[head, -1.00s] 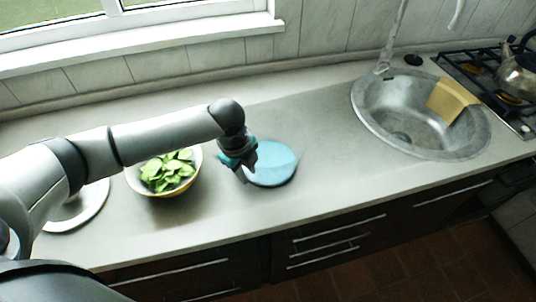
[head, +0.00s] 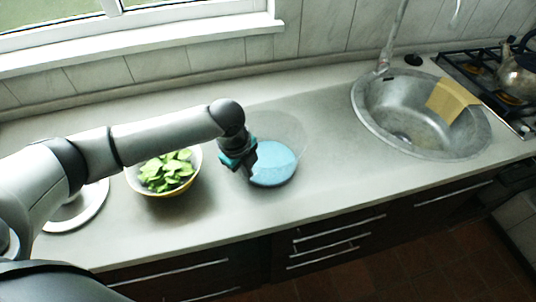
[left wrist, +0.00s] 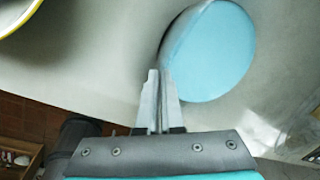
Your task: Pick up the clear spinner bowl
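The clear spinner bowl (head: 288,122) is a faint see-through outline on the counter, behind and around a light blue round piece (head: 273,164). Its full outline is hard to make out. The blue piece also shows in the left wrist view (left wrist: 210,52), just beyond the fingertips. My left gripper (head: 249,170) is at the left side of the blue piece and the bowl. In the left wrist view its fingers (left wrist: 160,78) are nearly together, with a thin gap, and appear shut on the bowl's thin clear wall. My right gripper does not show.
A bowl of green leaves (head: 165,188) stands left of the gripper, under my left arm. A white plate (head: 92,208) is farther left. A round sink (head: 375,125) with a yellow board (head: 450,100) is at right, beside the hob and kettle (head: 519,75). Counter between is clear.

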